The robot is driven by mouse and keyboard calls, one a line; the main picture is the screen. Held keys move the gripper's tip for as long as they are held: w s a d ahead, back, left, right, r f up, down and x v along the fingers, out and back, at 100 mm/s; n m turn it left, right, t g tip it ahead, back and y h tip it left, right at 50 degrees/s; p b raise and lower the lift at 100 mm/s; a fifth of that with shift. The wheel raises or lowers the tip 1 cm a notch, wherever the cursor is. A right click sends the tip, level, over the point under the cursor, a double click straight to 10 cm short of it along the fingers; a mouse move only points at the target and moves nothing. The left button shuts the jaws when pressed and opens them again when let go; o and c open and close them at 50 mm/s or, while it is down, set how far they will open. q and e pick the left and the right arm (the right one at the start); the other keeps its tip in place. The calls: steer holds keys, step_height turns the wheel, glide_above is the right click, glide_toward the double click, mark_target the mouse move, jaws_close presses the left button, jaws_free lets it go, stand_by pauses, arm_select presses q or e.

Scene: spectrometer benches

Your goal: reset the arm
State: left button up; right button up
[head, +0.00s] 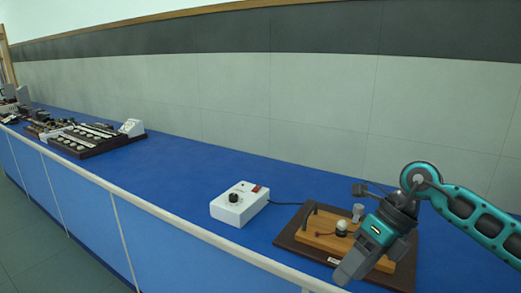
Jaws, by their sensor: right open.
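My right arm comes in from the right edge, teal and dark grey, bent at a joint. Its right gripper (352,268) points down and to the left, over the front part of a wooden apparatus board (298,238). The gripper is open and I see nothing held between its fingers. It hides part of the board, and I cannot tell whether it touches it. My left gripper is not in view.
A white control box (240,204) with a black knob stands left of the board, with a dark cable running toward it. A dark tray (95,143) of parts sits far left on the blue bench (185,160). The bench between is clear. A pale front edge borders the bench.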

steer(key=s+a+r+m+t+y, duration=0.1)
steer(key=s+a+m+y, duration=0.1)
steer(key=a+m+y, duration=0.35)
steer(key=s+a+r+m+t+y, duration=0.1)
steer(key=s+a+m+t+y, duration=0.15)
steer(key=a+y, duration=0.6)
steer(key=w+d+f+m+t+h, duration=0.1)
steer(key=d+f+m+t+h, duration=0.45)
steer(key=m, duration=0.65)
steer(key=d+f+m+t+h, duration=0.3)
steer(key=f+m+t+h, duration=0.3)
steer(key=m+t, duration=0.45)
steer(key=s+d+f+m+g+h, duration=0.3)
steer(key=s+f+m, duration=0.2)
steer(key=f, duration=0.3)
steer(key=s+d+f+m+g+h, duration=0.3)
steer(key=s+f+m+g, duration=0.1)
steer(key=s+f, duration=0.3)
steer(key=shift+s+d+f+m, duration=0.15)
steer(key=shift+d+f+m, duration=0.05)
steer(key=shift+f+m, duration=0.3)
steer(key=shift+r+g, duration=0.1)
steer(key=shift+g, duration=0.15)
